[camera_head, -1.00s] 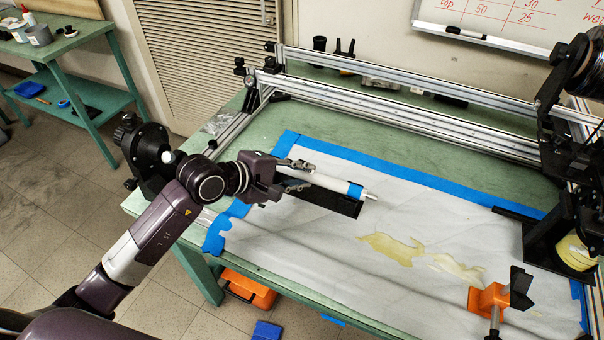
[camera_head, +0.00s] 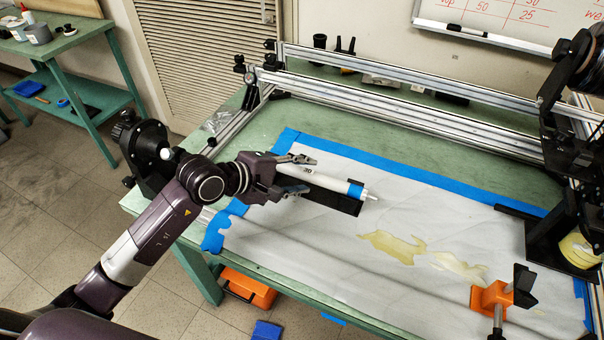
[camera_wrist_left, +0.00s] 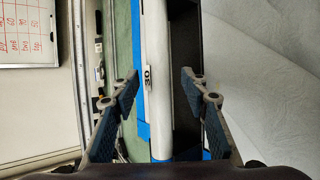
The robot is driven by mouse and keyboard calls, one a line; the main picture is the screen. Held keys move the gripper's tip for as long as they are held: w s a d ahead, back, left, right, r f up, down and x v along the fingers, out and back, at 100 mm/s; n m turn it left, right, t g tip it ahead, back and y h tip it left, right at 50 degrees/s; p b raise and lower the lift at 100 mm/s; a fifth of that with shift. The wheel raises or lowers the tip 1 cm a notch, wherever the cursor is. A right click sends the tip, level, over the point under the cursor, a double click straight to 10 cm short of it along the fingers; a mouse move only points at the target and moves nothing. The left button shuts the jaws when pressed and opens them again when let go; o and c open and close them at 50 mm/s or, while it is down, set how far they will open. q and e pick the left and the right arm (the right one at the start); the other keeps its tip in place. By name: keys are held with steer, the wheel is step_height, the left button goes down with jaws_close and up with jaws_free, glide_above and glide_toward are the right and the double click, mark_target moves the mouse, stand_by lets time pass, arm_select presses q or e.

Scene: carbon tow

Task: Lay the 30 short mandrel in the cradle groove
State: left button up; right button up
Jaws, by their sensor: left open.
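The short mandrel (camera_head: 332,182) is a white tube with a blue band and a thin metal tip at its right end; it bears the mark 30. It lies lengthwise along the black cradle (camera_head: 346,206) on the white sheet. In the left wrist view the mandrel (camera_wrist_left: 158,50) runs between my fingers, with the dark cradle (camera_wrist_left: 185,60) showing along its right side. My left gripper (camera_head: 308,175) is open, its fingers on either side of the mandrel with gaps. The groove under the mandrel is hidden. My right gripper is not in view.
Metal rails (camera_head: 400,110) run along the table's back. A black machine (camera_head: 565,150) stands at the right. An orange clamp-like piece (camera_head: 490,298) sits front right. Yellowish patches (camera_head: 392,246) mark the sheet, whose middle is otherwise clear.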

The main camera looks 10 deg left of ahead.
arm_select(q)
steer(key=v, duration=0.7)
steer(key=shift+a+f, duration=0.1)
steer(key=shift+s+a+r, duration=0.2)
steer(key=shift+s+r, duration=0.1)
steer(key=shift+r, duration=0.05)
